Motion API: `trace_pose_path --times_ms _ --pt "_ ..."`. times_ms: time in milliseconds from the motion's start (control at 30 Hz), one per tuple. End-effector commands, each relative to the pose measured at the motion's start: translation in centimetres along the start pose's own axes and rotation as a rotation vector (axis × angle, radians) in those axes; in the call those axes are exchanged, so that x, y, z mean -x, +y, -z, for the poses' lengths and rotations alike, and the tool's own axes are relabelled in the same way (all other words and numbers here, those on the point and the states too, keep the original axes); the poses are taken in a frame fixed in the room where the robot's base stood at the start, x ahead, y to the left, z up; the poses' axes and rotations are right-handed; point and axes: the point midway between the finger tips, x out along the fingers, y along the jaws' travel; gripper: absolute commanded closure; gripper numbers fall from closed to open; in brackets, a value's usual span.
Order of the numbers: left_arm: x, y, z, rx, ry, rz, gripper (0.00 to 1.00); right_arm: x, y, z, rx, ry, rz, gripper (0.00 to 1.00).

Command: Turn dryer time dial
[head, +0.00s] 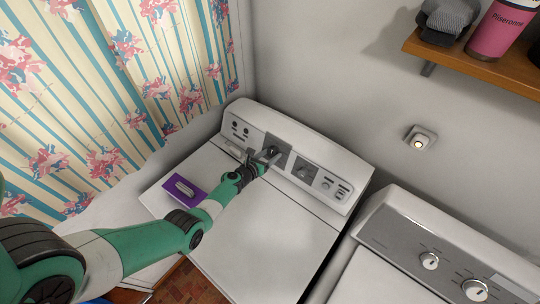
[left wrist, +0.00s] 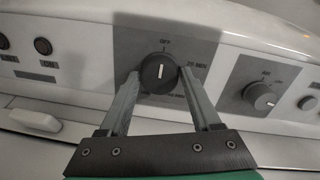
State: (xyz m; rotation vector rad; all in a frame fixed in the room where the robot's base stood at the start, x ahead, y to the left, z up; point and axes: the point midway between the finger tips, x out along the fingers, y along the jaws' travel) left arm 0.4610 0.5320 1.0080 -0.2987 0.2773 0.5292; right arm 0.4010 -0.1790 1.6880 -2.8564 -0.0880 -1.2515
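The time dial (left wrist: 158,73) is a round black knob with a white pointer line, on a grey plate of the white dryer's (head: 265,240) control panel. The pointer stands nearly upright, toward the OFF mark; a "20 MIN" mark is to its right. My left gripper (left wrist: 160,76) has one finger on each side of the dial, with no clear gap at either edge, so it appears shut on it. In the head view my left gripper (head: 267,156) reaches the panel and partly hides the dial. My right gripper is not in view.
A second dial (left wrist: 262,97) sits on the panel to the right, and round buttons (left wrist: 42,46) to the left. A purple item with a white top (head: 185,189) lies on the dryer. Another machine (head: 440,245) stands at right; a wooden shelf (head: 480,65) is above.

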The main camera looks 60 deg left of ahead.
Motion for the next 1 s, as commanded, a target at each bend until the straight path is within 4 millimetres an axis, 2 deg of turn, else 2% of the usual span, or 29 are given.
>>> trace_pose_path --times_ms 33,100,367,467,567,800,1000 --pt "0.0 0.0 0.0 0.0 0.0 0.0 0.25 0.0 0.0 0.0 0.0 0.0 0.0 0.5" --pt "0.0 0.0 0.0 -0.001 0.0 0.0 0.13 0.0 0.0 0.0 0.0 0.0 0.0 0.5" --pt "0.0 0.0 0.0 -0.002 0.0 0.0 0.13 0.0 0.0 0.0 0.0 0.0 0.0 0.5" --pt "0.6 0.0 -0.1 -0.002 0.002 0.0 0.13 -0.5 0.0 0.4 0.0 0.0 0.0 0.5" --pt "2.1 -0.1 -0.5 -0.001 0.002 -0.001 0.13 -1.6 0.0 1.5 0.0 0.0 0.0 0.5" --pt "7.9 -0.1 -0.5 0.0 0.003 -0.002 0.13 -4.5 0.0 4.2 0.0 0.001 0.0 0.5" --pt "11.1 0.0 -0.2 -0.001 0.001 -0.001 0.13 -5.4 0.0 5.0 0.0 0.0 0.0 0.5"
